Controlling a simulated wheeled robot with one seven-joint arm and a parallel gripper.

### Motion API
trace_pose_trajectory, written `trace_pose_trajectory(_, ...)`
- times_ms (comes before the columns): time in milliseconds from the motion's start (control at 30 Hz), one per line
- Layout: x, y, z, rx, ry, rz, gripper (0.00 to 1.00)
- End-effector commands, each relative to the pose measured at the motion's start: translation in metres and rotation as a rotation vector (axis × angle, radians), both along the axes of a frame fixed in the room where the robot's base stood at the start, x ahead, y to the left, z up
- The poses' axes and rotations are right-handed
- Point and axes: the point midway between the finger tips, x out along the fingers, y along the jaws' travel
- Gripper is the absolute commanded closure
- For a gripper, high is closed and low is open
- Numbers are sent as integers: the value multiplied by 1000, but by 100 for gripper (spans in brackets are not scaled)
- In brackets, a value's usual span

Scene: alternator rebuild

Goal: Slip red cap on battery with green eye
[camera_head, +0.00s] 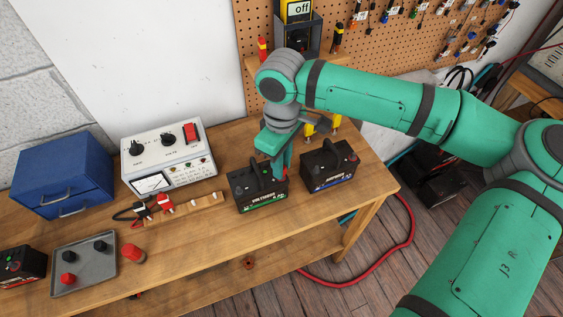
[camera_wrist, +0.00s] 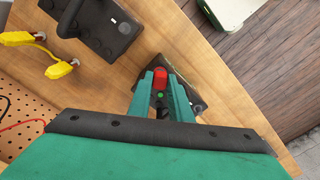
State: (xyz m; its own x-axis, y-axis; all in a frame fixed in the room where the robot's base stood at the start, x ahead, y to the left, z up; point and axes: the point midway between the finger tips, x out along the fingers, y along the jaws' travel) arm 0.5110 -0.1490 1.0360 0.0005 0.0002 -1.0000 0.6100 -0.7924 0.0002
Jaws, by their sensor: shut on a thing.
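My gripper (camera_head: 279,168) reaches down to the right end of a black battery (camera_head: 262,200) with a green label in the head view. In the wrist view, my gripper (camera_wrist: 160,90) is shut on a red cap (camera_wrist: 160,77). The battery (camera_wrist: 196,92) is partly hidden by the fingers. The cap is at the battery's top, but I cannot tell if it is seated on a post. A second black battery (camera_head: 329,171) with a blue label stands to the right; it also shows in the wrist view (camera_wrist: 104,32).
A grey tray (camera_head: 63,284) holds dark caps and a red one. A red cylinder (camera_head: 133,254) lies next to it. A third battery (camera_head: 20,265) stands at the far left. A white charger (camera_head: 170,152), clamps and a blue drawer box (camera_head: 62,172) stand behind.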

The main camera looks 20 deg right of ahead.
Motion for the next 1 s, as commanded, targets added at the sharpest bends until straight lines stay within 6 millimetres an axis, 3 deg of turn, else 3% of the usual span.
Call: trace_pose_trajectory(1000, 0, 0, -17, 1, 1, 1, 93)
